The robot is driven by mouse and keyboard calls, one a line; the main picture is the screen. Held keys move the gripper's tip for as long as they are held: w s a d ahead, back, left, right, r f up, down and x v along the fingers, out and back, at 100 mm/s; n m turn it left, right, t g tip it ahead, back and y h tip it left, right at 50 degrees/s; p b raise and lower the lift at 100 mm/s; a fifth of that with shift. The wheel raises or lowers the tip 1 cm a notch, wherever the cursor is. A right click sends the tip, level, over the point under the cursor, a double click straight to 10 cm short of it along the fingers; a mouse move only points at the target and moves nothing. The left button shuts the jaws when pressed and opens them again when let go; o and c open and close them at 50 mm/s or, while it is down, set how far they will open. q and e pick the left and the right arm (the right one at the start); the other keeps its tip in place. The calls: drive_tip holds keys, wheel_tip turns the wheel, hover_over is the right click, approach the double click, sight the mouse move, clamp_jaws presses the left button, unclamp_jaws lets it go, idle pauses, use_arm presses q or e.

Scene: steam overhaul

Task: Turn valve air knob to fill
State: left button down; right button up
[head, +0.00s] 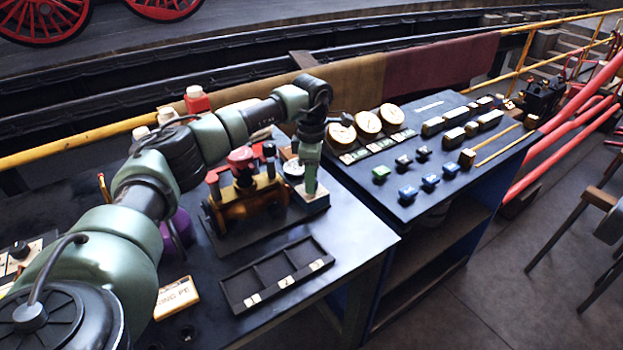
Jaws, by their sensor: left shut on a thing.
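My left gripper (310,188) points down at the right side of a small grey block (312,203) that carries a round white-faced gauge (292,168). It is shut on a small part there, most likely the valve air knob, which the fingers hide. I cannot read the knob's setting or its markings. A brass valve body (240,205) with red knobs on top stands just left of the block, on the same dark plate. My right gripper is not in view.
A black tray (232,294) with numbered compartments lies in front of the valve. A dark console (440,202) with gauges, coloured buttons and sliders stands to the right. Red and white bottles (197,101) stand behind my left arm. A cream sign (176,298) lies at the front left.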

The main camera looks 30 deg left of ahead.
use_arm(q)
drive_tip(key=shift+w+r, duration=0.1)
drive_tip(key=shift+r, duration=0.05)
drive_tip(key=c, duration=1.1)
unclamp_jaws()
drive_tip(key=shift+o, duration=0.2)
wheel_tip(320, 180, up, 8)
drive_tip(key=shift+f+b, duration=0.15)
drive_tip(key=shift+b, duration=0.55)
